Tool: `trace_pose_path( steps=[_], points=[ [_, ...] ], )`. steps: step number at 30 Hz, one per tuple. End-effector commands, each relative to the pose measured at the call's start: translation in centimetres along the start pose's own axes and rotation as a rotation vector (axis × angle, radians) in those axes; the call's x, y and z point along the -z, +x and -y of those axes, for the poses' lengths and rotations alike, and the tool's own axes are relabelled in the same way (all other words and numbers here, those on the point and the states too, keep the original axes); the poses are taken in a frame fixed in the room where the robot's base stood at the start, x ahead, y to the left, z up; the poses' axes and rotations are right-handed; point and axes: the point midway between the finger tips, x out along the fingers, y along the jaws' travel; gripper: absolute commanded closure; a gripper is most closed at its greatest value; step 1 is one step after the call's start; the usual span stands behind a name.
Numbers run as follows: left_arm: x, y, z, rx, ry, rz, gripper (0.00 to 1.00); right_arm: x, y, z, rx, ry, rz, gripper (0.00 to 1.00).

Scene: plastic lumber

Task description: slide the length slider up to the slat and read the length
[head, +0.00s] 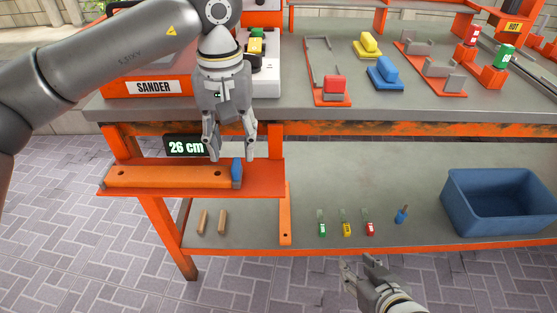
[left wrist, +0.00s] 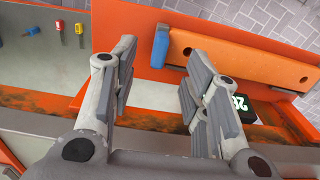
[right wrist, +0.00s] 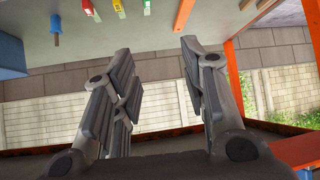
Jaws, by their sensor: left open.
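An orange slat (head: 165,177) with holes lies on the orange measuring tray (head: 262,181) at the bench front. The blue length slider (head: 237,171) stands at the slat's right end; in the head view they appear to touch. The left wrist view also shows the slider (left wrist: 160,47) beside the slat's end (left wrist: 230,55). The display (head: 186,147) behind the slat reads 26 cm. My left gripper (head: 231,156) is open and empty, just above and behind the slider. My right gripper (head: 362,266) is low in front of the lower shelf, open and empty in the right wrist view (right wrist: 160,75).
The lower shelf holds two wooden pegs (head: 211,221), green (head: 322,223), yellow (head: 346,223) and red (head: 369,222) small items, a blue-handled tool (head: 401,214) and a blue bin (head: 500,200). The sander (head: 150,85) and several jigs stand on the worktop (head: 300,109).

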Motion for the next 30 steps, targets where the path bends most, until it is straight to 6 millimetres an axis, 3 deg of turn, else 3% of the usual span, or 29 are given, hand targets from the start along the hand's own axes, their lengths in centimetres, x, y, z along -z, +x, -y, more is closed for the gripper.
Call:
trace_pose_path(
  steps=[30],
  points=[
    [0.0,-2.2,0.0,0.000,0.000,0.000,0.57,-8.6,-3.9,-1.0,-0.023,0.011,0.434,0.60]
  ],
)
